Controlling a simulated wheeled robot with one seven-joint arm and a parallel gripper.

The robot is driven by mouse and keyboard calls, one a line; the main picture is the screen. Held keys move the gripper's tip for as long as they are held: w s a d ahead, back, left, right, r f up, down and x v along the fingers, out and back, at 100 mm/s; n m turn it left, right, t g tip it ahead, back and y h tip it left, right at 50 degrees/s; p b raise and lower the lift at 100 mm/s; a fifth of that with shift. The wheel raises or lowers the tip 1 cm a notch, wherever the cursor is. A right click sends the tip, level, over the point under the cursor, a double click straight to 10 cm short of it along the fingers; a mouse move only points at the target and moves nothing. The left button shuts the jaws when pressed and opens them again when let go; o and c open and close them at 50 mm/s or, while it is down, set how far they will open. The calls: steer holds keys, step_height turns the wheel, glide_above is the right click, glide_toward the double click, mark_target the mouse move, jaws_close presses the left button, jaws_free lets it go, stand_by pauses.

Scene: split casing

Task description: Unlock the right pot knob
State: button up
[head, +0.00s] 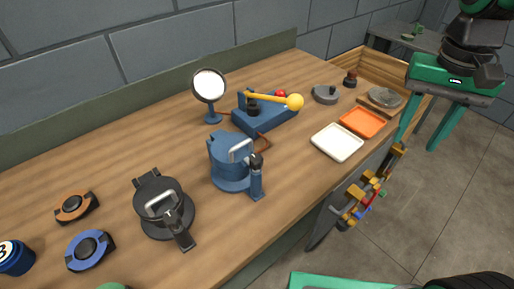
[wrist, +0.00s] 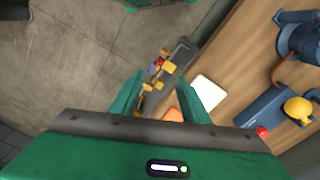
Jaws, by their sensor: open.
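Two lidded pots stand on the wooden bench. The right pot (head: 230,172) is blue, with a pale handle on top and a dark knob (head: 257,160) on an upright blue post at its front right. It shows partly at the upper right edge of the wrist view (wrist: 300,42); I cannot make out its knob there. The left pot (head: 158,222) is dark grey, with a pale handle and a dark knob (head: 171,217). My green gripper (head: 417,143) is open and empty, far right of both pots, beyond the bench's front edge. Its fingers also show in the wrist view (wrist: 161,88).
A blue lever device with a yellow ball (head: 295,102) and a round mirror (head: 210,86) stand behind the blue pot. White (head: 338,142) and orange (head: 363,122) trays lie to its right. Colourful hardware (head: 366,195) hangs on the bench front. Bench in front of the blue pot is clear.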

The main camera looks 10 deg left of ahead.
steer(key=a+r+n, duration=0.1)
steer(key=a+r, duration=0.1)
steer(key=a, duration=0.7)
steer(key=a+r+n, duration=0.1)
steer(key=a+r, duration=0.1)
steer(key=a, duration=0.7)
steer(key=r+n, duration=0.2)
glide_above(256, 157)
step_height(256, 157, down, 10)
steer(key=shift+f, duration=0.15)
steer(key=c, duration=1.1)
